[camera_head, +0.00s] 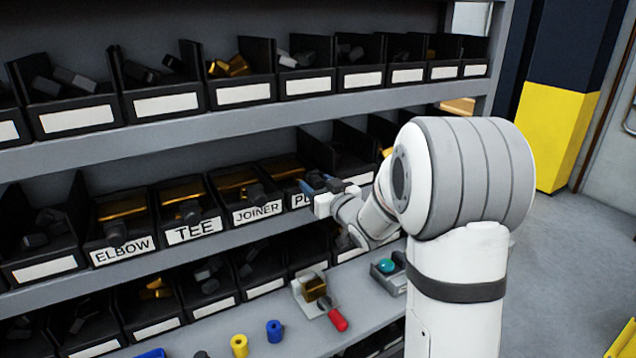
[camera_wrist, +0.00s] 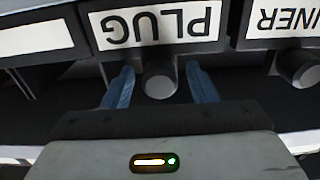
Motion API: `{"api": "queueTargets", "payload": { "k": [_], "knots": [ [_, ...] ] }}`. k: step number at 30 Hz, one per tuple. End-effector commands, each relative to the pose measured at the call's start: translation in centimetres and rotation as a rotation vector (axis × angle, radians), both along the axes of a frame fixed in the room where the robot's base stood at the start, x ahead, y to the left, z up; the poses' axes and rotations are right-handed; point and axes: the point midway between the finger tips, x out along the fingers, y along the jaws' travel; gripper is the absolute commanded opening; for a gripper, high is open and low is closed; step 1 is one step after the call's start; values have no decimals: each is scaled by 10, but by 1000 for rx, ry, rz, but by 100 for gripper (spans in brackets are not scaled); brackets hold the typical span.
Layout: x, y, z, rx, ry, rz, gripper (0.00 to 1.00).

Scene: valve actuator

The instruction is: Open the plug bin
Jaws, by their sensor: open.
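The plug bin (camera_head: 283,168) is a black bin on the middle shelf, just right of the joiner bin (camera_head: 256,212). In the head view my gripper (camera_head: 313,184) is at its front and hides part of the label. In the wrist view the PLUG label (camera_wrist: 162,24) appears upside down. The bin's grey round knob (camera_wrist: 158,80) lies between my two blue fingertips (camera_wrist: 160,88), one on each side. The fingers are open, with a visible gap on both sides of the knob. I cannot tell how far the fingers reach along it.
The elbow bin (camera_head: 123,252) and tee bin (camera_head: 191,231) stand left of the joiner bin. Shelves of bins run above and below. On the lower ledge are a red-handled tool (camera_head: 337,319), a yellow cylinder (camera_head: 239,345) and a blue cylinder (camera_head: 274,331). Open floor lies right.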

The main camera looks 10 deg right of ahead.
Motion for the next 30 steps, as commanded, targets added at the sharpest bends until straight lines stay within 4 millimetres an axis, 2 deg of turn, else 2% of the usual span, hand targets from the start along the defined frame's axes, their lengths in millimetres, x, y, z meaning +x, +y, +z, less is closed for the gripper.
{"api": "queueTargets", "payload": {
  "k": [7, 26, 30],
  "knots": [
    [1, 0, 0, 0, 0, -1, 53],
    [1, -1, 0, 0, 1, -2, 1],
    [0, -1, -1, 0, 1, -2, 0]
  ]
}}
